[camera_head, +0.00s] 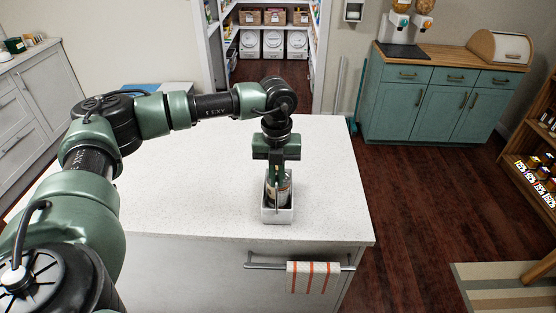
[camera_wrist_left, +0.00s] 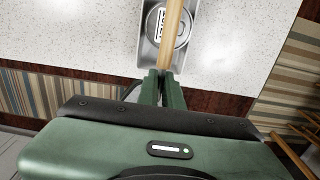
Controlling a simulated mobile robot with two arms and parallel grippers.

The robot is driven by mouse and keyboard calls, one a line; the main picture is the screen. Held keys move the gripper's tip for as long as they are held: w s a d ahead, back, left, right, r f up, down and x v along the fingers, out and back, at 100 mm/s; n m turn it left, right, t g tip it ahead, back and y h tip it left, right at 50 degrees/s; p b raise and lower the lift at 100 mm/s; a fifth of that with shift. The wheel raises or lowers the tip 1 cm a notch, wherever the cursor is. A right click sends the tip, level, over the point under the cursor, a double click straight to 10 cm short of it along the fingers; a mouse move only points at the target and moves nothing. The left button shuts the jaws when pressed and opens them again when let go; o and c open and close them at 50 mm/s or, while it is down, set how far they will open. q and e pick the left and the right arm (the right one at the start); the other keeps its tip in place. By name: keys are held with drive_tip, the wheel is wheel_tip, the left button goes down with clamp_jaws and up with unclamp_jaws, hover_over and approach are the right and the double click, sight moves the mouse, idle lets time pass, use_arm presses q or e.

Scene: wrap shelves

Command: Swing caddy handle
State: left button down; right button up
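The caddy (camera_head: 277,216) is a small light grey box near the front edge of the white island top. It also shows in the left wrist view (camera_wrist_left: 148,52), with round-topped items (camera_wrist_left: 183,30) inside. Its wooden handle (camera_wrist_left: 172,35) runs over the box towards my fingers in that view. My left gripper (camera_head: 277,176) points down right over the caddy and hides part of it in the head view. The green fingers, seen in the left wrist view (camera_wrist_left: 164,82), are close together with the handle's near end between them. My right gripper is not in view.
The island top (camera_head: 325,190) is clear around the caddy. A striped towel (camera_head: 313,277) hangs on the rail (camera_head: 268,266) below the front edge. Teal cabinets (camera_head: 425,105) stand at the back right, and a wooden shelf with jars (camera_head: 540,165) at the far right.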

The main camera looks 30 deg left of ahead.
use_arm(q)
drive_tip(key=shift+w+d, duration=0.1)
drive_tip(key=shift+w+d+f+b, duration=0.1)
drive_tip(key=shift+w+d+b, duration=0.15)
drive_tip(key=shift+w+d, duration=0.25)
drive_tip(key=shift+w+d+f+b, duration=0.1)
drive_tip(key=shift+w+d+b, duration=0.15)
drive_tip(key=shift+d, duration=0.55)
drive_tip(key=shift+w+d+f+b, duration=0.3)
drive_tip(key=shift+w+d+b, duration=0.1)
drive_tip(key=shift+d, duration=0.15)
drive_tip(key=shift+w+d+f+b, duration=0.3)
drive_tip(key=shift+w+d, duration=0.05)
drive_tip(key=shift+d, duration=0.2)
drive_tip(key=shift+f, duration=0.1)
